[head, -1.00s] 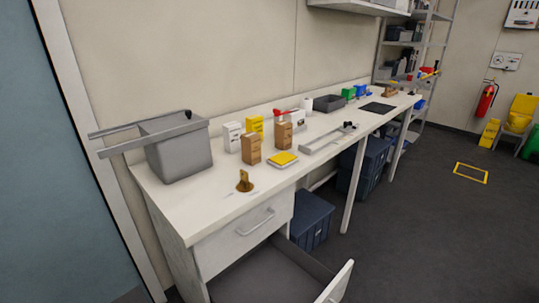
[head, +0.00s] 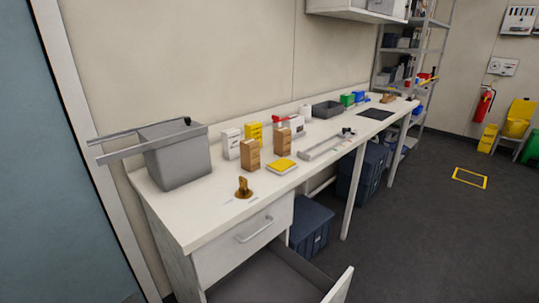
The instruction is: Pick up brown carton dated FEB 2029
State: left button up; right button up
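Two brown cartons stand upright on the white bench. The nearer brown carton (head: 250,155) is in front of a white carton, and the other brown carton (head: 282,142) is a little further right and back. Both have small print on the front that is too small to read, so I cannot tell which is dated FEB 2029. Neither of my grippers shows in the head view.
A white carton (head: 231,143), a yellow carton (head: 253,134) and a yellow-topped pad (head: 281,166) are beside the brown cartons. A grey bin (head: 178,160) stands left, and a brown stand (head: 243,187) is near the front edge. An open drawer (head: 270,275) juts out below.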

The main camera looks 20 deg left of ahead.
aim_at(250, 147)
jog(key=i+l+u, duration=0.4)
jog(key=l, duration=0.25)
jog(key=i+l+u, duration=0.4)
jog(key=l, duration=0.35)
jog(key=i+l+u, duration=0.15)
jog(key=l, duration=0.25)
jog(key=i+l+u, duration=0.2)
jog(key=l, duration=0.25)
jog(key=l+u, duration=0.2)
jog(key=l, duration=0.2)
